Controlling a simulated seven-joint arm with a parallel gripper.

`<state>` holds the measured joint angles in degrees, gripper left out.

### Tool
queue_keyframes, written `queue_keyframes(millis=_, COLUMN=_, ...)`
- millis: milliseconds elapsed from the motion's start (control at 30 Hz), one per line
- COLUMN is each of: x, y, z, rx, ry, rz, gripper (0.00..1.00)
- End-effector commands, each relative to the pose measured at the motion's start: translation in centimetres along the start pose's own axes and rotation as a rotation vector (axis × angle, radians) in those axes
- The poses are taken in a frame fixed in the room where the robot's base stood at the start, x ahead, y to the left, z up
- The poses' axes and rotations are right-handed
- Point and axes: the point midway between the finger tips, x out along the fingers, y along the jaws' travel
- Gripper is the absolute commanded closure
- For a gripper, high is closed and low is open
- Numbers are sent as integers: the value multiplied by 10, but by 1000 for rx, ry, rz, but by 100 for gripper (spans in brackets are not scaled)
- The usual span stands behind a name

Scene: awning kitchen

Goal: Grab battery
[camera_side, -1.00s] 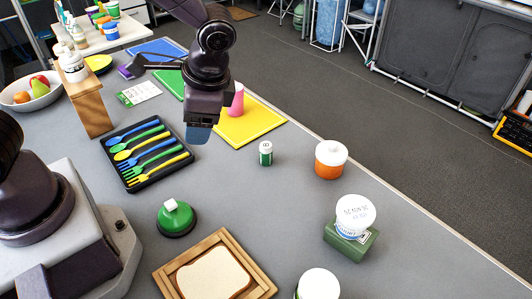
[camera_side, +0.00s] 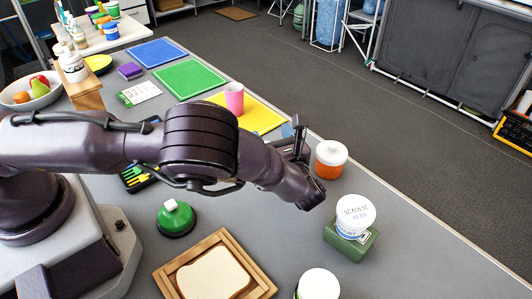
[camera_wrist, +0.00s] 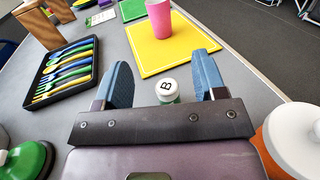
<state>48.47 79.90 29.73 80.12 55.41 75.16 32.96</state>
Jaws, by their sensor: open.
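The battery (camera_wrist: 168,88) is a small upright cylinder with a white top marked "B" and a green side. In the wrist view it shows between the two blue fingers of my gripper (camera_wrist: 164,72), with its lower part hidden by the gripper's dark front bar. The fingers are open, one on each side of it; I see no grip on it. In the side view my arm hides the battery, and only part of my gripper (camera_side: 300,125) shows beyond the wrist, left of the orange jar.
An orange jar with a white lid (camera_side: 330,160) stands close to the right of my gripper. A pink cup (camera_side: 233,98) stands on a yellow mat (camera_side: 262,116) beyond. A cutlery tray (camera_wrist: 66,72) lies to the left. A green-domed item (camera_side: 176,218) stands nearer.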

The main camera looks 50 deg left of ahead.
Motion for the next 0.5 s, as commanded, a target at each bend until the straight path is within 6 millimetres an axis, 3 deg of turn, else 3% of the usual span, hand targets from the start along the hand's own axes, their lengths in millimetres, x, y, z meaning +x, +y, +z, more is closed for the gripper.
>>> queue_keyframes(millis=200, x=0, y=1, z=-38, rx=0, ry=2, rz=2, gripper=36)
queue_keyframes(millis=500, x=0, y=1, z=-60, rx=-2, ry=4, rz=3, gripper=36)
